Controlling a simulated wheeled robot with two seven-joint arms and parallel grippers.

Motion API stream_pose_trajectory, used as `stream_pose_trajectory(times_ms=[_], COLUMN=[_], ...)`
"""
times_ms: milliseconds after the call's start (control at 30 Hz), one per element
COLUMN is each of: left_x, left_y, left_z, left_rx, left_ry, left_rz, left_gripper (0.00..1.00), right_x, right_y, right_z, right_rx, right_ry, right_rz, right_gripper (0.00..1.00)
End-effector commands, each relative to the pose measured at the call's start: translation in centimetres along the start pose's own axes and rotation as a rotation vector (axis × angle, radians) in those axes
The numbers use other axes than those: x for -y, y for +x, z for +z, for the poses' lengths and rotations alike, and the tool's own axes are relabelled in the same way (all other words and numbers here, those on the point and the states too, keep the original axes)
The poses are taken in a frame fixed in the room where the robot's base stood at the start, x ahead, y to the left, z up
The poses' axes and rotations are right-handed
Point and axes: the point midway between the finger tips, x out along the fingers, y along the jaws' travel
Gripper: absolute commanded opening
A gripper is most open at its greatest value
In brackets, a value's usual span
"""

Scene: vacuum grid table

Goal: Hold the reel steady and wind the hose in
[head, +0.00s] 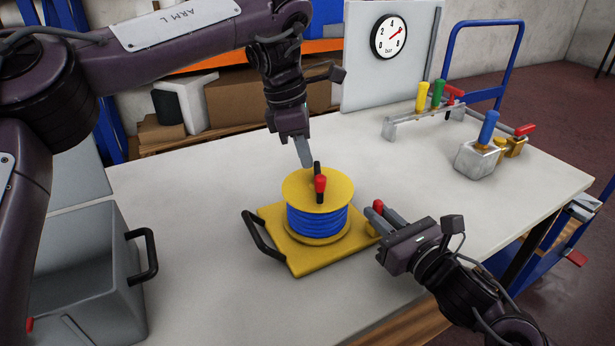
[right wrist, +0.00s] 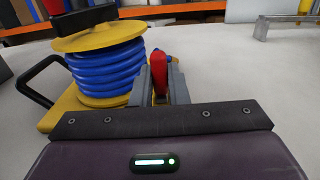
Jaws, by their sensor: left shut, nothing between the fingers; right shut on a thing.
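The yellow reel (head: 298,190) stands on a yellow base plate (head: 308,264) with a black carry handle (head: 262,236) on its left. Blue hose (head: 312,225) is wound on it in several turns; no loose length shows. A black crank with a red knob (head: 320,184) sits on the top flange. My left gripper (head: 305,162) is shut and empty, pointing down just behind the crank; contact is unclear. My right gripper (head: 382,216) is shut on a red handle (right wrist: 159,76) at the right side of the reel. Its fingers hide the handle's lower part.
A grey open bin (head: 95,265) stands at the left. At the back are a rail with yellow, green and red handles (head: 437,94) and a grey block with a blue handle (head: 488,127). A gauge (head: 388,37) hangs behind.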

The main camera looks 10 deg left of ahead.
Motion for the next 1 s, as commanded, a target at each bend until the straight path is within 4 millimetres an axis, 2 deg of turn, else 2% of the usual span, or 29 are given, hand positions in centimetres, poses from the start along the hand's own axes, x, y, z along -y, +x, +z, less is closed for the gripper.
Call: stream_pose_trajectory(times_ms=[567, 800, 1000], left_x=[-0.7, -0.6, -0.3], left_y=[0.6, 0.8, 0.9], left_z=[2.4, 3.3, 3.8], left_rx=[0.001, 0.000, 0.001], left_ry=[0.003, 0.128, 0.134], left_rz=[0.001, -0.030, -0.032], left_gripper=[0.00, 0.00, 0.00], right_x=[-0.2, -0.2, -0.2], right_y=[0.0, 0.0, 0.0], right_z=[0.0, 0.0, 0.0], right_rx=[0.001, 0.001, 0.001], right_ry=[0.001, 0.001, 0.001], right_rz=[0.005, 0.005, 0.005], right_gripper=[0.00, 0.00, 0.00])
